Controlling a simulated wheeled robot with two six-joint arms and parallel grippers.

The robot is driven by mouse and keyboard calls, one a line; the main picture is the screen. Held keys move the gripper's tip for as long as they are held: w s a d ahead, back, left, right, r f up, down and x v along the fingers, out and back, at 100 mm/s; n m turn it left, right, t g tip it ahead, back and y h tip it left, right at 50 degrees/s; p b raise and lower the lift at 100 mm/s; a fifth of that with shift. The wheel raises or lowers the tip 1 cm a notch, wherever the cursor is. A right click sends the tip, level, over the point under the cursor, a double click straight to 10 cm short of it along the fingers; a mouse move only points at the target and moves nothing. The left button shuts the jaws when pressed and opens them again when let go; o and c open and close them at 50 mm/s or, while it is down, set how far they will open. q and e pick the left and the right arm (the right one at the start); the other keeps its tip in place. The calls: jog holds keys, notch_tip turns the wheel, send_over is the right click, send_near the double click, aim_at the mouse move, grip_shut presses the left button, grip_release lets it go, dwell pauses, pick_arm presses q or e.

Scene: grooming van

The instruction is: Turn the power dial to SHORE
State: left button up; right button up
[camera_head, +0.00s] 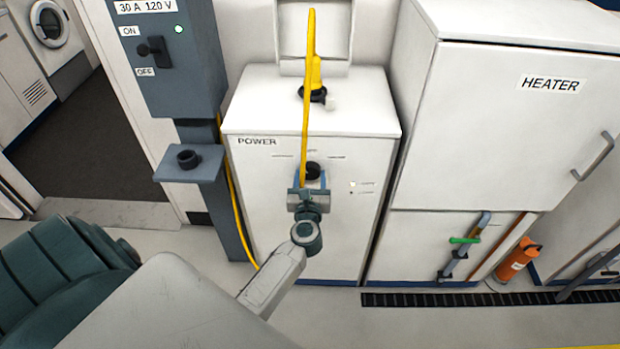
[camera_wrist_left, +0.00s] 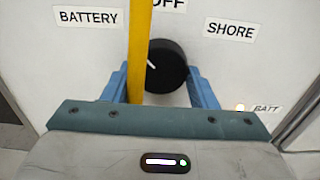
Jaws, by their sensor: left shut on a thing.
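The power dial (camera_head: 312,171) is a round black knob on the front of the white POWER cabinet (camera_head: 262,205). In the left wrist view the dial (camera_wrist_left: 168,68) has a white mark pointing up and left, toward the BATTERY side. The BATTERY label (camera_wrist_left: 88,17) is upper left, the partly cut-off OFF label (camera_wrist_left: 168,4) above, and the SHORE label (camera_wrist_left: 230,30) upper right. My left gripper (camera_head: 311,182) is shut on the dial, its blue fingers on either side. A yellow cable (camera_wrist_left: 139,45) crosses in front of the dial's left edge. My right gripper is not in view.
The yellow cable (camera_head: 309,110) hangs before the cabinet from above. A grey breaker box (camera_head: 175,60) with an ON/OFF switch stands left. The HEATER cabinet (camera_head: 500,130) stands right, with an orange cylinder (camera_head: 517,262) beyond it.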

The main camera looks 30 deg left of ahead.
pick_arm(q)
jog(key=shift+r+m+p, duration=0.15)
jog(key=shift+m+p, duration=0.85)
jog(key=shift+m, duration=0.2)
jog(key=m+p, duration=0.2)
jog(key=m, duration=0.1)
jog(key=shift+m+p, duration=0.3)
jog(key=m+p, duration=0.2)
jog(key=shift+m, duration=0.3)
jog(key=m+p, duration=0.1)
jog(key=m, duration=0.1)
jog(key=m+p, duration=0.2)
jog(key=shift+s+a+r+m, duration=0.1)
jog(key=shift+r+m, duration=0.05)
jog(key=shift+m, duration=0.15)
jog(key=shift+m+p, duration=0.85)
jog(key=shift+m, duration=0.35)
jog(key=shift+m+p, duration=0.65)
jog(key=shift+m, duration=0.45)
